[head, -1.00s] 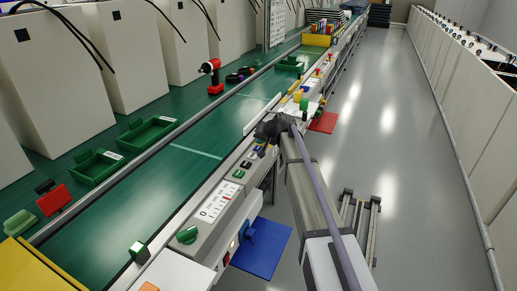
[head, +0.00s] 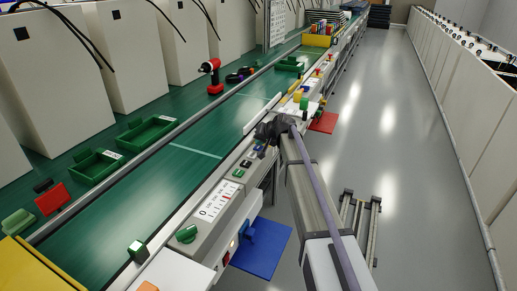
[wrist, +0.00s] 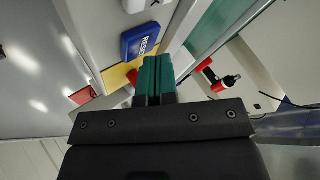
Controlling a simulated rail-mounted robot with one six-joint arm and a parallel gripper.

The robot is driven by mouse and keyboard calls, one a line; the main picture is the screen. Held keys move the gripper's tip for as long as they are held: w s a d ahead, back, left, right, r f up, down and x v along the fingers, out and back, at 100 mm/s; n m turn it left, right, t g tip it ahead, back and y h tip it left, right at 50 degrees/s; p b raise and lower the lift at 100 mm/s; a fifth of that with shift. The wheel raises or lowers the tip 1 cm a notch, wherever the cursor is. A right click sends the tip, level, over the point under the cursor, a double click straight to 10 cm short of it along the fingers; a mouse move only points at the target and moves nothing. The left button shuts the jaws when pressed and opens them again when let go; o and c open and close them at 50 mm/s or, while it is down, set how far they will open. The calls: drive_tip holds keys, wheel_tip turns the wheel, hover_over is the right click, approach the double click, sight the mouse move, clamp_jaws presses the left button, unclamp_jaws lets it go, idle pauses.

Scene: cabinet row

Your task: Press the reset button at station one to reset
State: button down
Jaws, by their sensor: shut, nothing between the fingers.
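A blue block marked "RESET" (wrist: 140,41) shows in the wrist view, up and slightly left of my fingertips. My gripper (wrist: 153,60) has its two green fingers shut together with nothing between them. The fingertips overlap a yellow surface (wrist: 117,77) beside the blue block in the picture; I cannot tell whether they touch anything. In the head view my gripper (head: 268,132) is dark and small over the console strip (head: 217,197) along the conveyor, and it hides part of the controls there.
The green conveyor (head: 150,190) runs left of the console, with green trays (head: 97,165) and a red drill (head: 211,76). A green knob (head: 187,233) sits on the near console. A blue panel (head: 262,250) juts over the aisle.

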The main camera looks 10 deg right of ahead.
sight(260, 147)
drive_tip(key=shift+f+b, duration=0.45)
idle(0.4)
drive_tip(key=shift+r, duration=0.1)
drive_tip(key=shift+r+p, duration=0.8)
drive_tip(key=shift+p, duration=0.1)
wheel_tip(260, 147, up, 5)
drive_tip(key=p, duration=0.5)
drive_tip(key=shift+r, duration=0.1)
drive_tip(key=shift+f, duration=0.2)
